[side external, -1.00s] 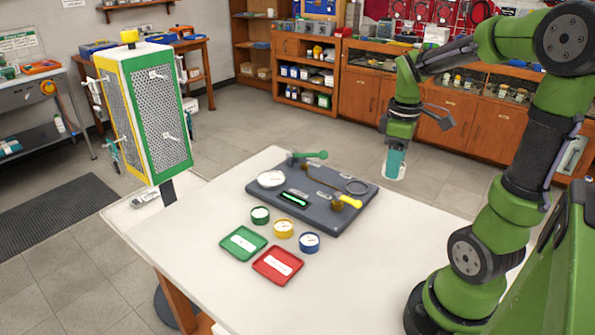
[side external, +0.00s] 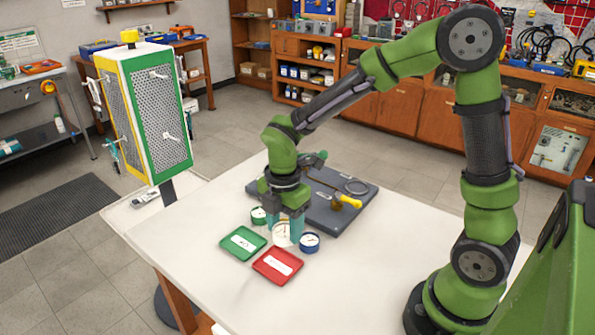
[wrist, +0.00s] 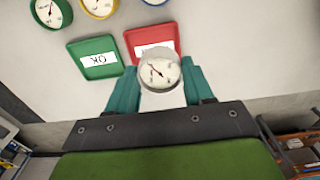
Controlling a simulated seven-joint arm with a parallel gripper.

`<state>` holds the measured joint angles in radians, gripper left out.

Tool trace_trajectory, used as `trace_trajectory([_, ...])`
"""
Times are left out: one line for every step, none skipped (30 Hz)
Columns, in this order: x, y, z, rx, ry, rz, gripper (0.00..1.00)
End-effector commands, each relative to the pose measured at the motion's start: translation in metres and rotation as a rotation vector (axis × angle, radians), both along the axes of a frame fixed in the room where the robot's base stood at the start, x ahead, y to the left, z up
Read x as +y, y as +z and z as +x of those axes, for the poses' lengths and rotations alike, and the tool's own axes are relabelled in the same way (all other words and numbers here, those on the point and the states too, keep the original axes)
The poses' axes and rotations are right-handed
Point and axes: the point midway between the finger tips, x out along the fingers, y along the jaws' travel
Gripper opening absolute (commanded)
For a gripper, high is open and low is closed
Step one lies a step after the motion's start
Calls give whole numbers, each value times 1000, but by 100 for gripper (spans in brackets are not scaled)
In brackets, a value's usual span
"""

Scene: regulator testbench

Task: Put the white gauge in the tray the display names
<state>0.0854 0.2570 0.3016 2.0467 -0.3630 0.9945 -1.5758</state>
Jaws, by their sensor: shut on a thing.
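My gripper (side external: 283,229) is shut on the white gauge (side external: 282,234), which has a round pale face with a dark needle. In the wrist view the gauge (wrist: 160,72) sits between the teal fingers, partly covering the red tray (wrist: 148,37). The green tray (wrist: 96,59) is beside it, with a label reading OK. In the side view the green tray (side external: 233,250) and red tray (side external: 266,273) lie flat and empty in front of my gripper. The red tray's label is too small to read. The display on the dark board is hidden behind my gripper.
A green gauge (side external: 258,213) and a blue gauge (side external: 309,242) stand close to my fingers. A yellow gauge (wrist: 101,5) shows in the wrist view. The dark board (side external: 322,213) bears a yellow-handled valve (side external: 349,202). The white table (side external: 367,262) is clear at right.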

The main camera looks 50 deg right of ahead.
Motion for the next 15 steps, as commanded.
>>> trace_trajectory([10,-2,4,0,69,1,19])
trace_trajectory([12,-2,7,-1,99,0,19])
trace_trajectory([14,-1,10,-2,130,0,19])
trace_trajectory([13,-1,11,-2,143,0,19])
trace_trajectory([13,-1,12,-1,156,-1,19])
trace_trajectory([13,-2,12,0,169,-1,19])
trace_trajectory([13,-5,13,1,178,-1,19])
trace_trajectory([13,-10,13,3,184,-1,19])
trace_trajectory([13,-16,12,4,189,-1,19])
trace_trajectory([13,-21,12,4,190,-1,19])
trace_trajectory([13,-26,12,4,191,-1,19])
trace_trajectory([13,-31,12,3,191,-1,19])
trace_trajectory([13,-34,12,2,190,-1,19])
trace_trajectory([13,-37,12,3,189,-1,19])
trace_trajectory([13,-40,12,2,189,-1,19])
